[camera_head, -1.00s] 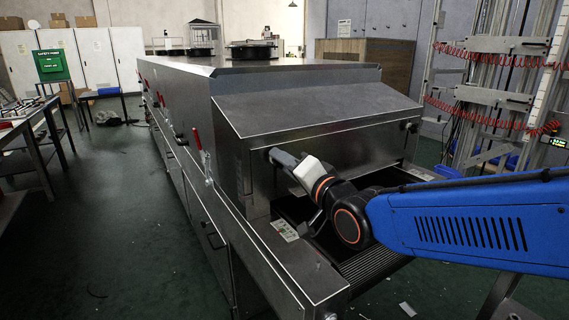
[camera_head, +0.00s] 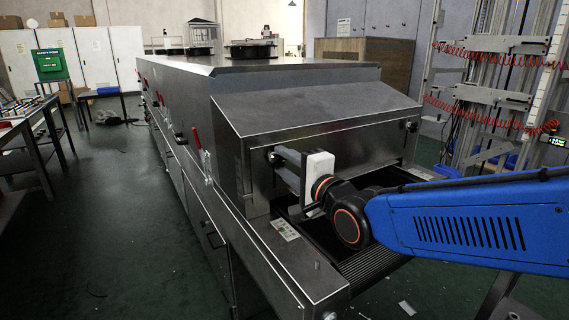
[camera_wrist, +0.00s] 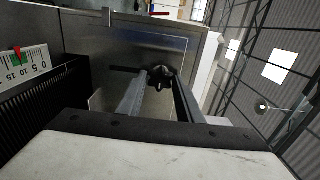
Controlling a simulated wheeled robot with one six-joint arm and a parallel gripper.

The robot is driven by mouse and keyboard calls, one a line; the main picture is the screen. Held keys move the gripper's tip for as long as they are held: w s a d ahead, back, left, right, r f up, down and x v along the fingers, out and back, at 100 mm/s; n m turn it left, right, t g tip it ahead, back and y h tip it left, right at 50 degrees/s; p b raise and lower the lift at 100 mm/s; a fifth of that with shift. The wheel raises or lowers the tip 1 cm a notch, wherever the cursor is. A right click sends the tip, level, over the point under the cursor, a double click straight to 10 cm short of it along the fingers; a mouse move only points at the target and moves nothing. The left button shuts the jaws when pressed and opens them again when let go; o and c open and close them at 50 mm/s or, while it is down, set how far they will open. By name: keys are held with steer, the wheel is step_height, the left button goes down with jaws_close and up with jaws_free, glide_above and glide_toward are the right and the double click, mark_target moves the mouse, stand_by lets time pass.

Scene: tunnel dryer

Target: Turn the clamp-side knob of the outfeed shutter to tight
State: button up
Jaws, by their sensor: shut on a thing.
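The knob (camera_wrist: 160,77) is black and lobed and sits on a grey metal face in the wrist view. My gripper (camera_wrist: 163,82) is shut on it, with one long finger on each side. In the head view my gripper (camera_head: 279,158) reaches to the left end of the dryer's outfeed face, and it largely hides the knob there. The outfeed shutter (camera_head: 330,150) is the dark metal panel under the sloped hood. A scale (camera_wrist: 24,66) with a red and green marker shows at the left of the wrist view. I cannot read the knob's tightness.
A second dark knob (camera_head: 411,127) is at the right end of the outfeed face. A red-handled clamp (camera_head: 197,140) stands on the dryer's left side. The belt (camera_head: 375,264) runs out below my wrist. A small label panel (camera_head: 285,229) lies on the left rail.

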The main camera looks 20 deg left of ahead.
steer(key=shift+f, duration=0.1)
stand_by(0.3)
steer(key=o, duration=1)
steer(key=shift+d, duration=0.1)
steer(key=v, duration=1.7)
steer(key=shift+s+d, duration=0.1)
steer(key=shift+s, duration=0.1)
